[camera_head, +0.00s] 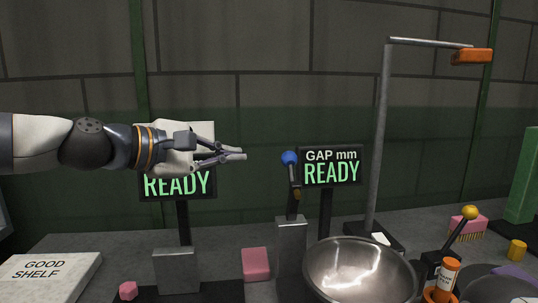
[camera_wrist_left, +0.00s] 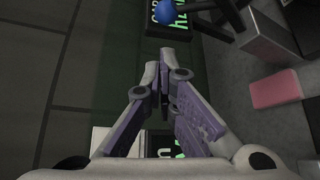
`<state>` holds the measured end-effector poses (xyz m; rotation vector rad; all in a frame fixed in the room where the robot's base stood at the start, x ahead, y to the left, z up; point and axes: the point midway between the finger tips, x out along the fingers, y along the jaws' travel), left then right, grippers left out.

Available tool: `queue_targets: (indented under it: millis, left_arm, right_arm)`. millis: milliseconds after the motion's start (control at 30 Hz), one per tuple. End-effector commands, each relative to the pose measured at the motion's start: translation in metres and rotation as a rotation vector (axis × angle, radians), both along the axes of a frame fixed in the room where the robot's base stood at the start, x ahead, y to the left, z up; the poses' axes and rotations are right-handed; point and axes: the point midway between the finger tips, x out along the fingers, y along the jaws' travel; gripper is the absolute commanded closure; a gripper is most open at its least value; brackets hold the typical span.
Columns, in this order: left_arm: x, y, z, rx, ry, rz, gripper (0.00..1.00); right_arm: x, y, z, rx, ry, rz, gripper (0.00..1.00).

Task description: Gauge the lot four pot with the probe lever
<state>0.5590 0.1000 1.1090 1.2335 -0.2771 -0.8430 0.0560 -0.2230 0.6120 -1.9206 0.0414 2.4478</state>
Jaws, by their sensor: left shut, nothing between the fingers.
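A lever with a blue ball knob (camera_head: 290,158) stands upright on a grey post, beside a sign reading "GAP mm READY" (camera_head: 331,167). The knob also shows at the top of the left wrist view (camera_wrist_left: 165,12). A second lever with a yellow ball knob (camera_head: 470,212) leans to the right. A shiny steel pot (camera_head: 360,270) sits at the front centre. No lot number is readable on it. My left gripper (camera_head: 240,154) is shut and empty, left of the blue knob and apart from it; its fingers show in the left wrist view (camera_wrist_left: 160,65). My right gripper is out of view.
A second READY sign (camera_head: 178,183) stands behind my left gripper. A tall pole with an orange arm end (camera_head: 472,56) rises behind the pot. An orange bottle (camera_head: 446,275), pink block (camera_head: 256,264) and white "GOOD SHELF" slab (camera_head: 45,278) are on the table.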

Motion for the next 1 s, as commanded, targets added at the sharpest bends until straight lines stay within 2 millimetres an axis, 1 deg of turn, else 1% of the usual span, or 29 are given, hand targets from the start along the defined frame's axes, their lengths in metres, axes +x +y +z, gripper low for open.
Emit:
queue_targets:
  millis: [133,233,500,700,800,1000]
  left_arm:
    - [0.001,-0.001,-0.001,0.001,0.001,0.000,1.00]
    - [0.007,-0.007,-0.005,0.002,0.003,-0.001,1.00]
    - [0.044,-0.045,-0.022,0.003,0.007,-0.001,1.00]
    - [0.063,-0.064,-0.026,0.002,0.003,0.000,1.00]
    - [0.067,-0.068,-0.025,0.000,0.000,0.000,1.00]
    - [0.068,-0.070,-0.024,0.000,-0.001,0.001,1.00]
  right_arm:
    - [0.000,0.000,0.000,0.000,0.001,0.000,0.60]
    - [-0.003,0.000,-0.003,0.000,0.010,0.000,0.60]
    - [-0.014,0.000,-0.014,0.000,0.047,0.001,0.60]
    - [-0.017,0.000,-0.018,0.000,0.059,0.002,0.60]
    - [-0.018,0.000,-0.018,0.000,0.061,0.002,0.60]
    - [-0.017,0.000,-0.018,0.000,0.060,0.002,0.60]
